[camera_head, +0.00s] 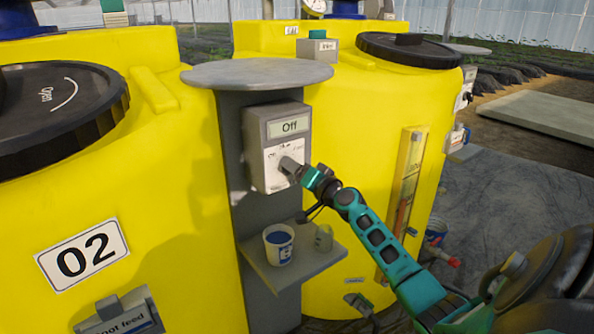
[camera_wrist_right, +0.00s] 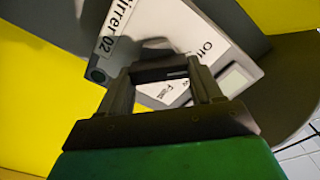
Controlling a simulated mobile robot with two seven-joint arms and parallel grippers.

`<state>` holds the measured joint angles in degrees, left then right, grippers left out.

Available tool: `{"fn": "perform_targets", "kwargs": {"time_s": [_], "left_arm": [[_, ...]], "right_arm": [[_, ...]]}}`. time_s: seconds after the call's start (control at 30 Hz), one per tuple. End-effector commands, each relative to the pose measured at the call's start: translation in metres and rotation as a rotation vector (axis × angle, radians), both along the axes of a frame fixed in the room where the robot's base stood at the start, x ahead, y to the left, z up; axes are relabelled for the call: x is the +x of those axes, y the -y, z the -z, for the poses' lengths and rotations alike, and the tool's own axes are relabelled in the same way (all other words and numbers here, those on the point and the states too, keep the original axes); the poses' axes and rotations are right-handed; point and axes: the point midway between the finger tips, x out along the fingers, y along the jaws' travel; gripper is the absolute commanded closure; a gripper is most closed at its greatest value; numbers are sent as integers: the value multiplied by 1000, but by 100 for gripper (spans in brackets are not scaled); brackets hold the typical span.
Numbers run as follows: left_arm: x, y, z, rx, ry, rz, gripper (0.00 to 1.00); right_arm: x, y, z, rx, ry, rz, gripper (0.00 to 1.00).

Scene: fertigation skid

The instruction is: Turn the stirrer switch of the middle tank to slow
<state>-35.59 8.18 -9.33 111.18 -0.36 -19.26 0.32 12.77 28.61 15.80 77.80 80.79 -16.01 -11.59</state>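The stirrer switch box (camera_head: 276,147) is grey and fixed to a grey post between two yellow tanks. Its display (camera_head: 289,127) reads "Off". Its white dial plate (camera_head: 271,163) lies below; in the right wrist view the box carries a label (camera_wrist_right: 113,32) ending in "irrer 02". The yellow tank on the left bears the sign "02" (camera_head: 83,255). My right gripper (camera_head: 288,166) is right at the dial plate and covers the knob. In the wrist view its fingers (camera_wrist_right: 165,75) form a dark arch before the plate; whether they grip the knob is unclear. My left gripper is out of view.
A round grey top (camera_head: 258,73) overhangs the box. A level gauge (camera_head: 405,190) is on the right tank. Open floor (camera_head: 510,210) lies to the right.

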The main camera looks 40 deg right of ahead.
Motion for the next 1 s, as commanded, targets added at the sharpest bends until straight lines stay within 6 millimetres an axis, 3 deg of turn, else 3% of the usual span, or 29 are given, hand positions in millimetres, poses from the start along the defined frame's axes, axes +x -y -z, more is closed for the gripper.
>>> {"fn": "perform_targets", "kwargs": {"time_s": [0.2, 0.57, 1.0], "left_arm": [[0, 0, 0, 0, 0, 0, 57], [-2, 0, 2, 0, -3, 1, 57], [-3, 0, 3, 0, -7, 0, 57]], "right_arm": [[0, 0, 0, 0, 1, 1, 66], [0, 0, 0, 69, 9, 0, 66], [0, 1, 1, 405, 48, 1, 66]]}}
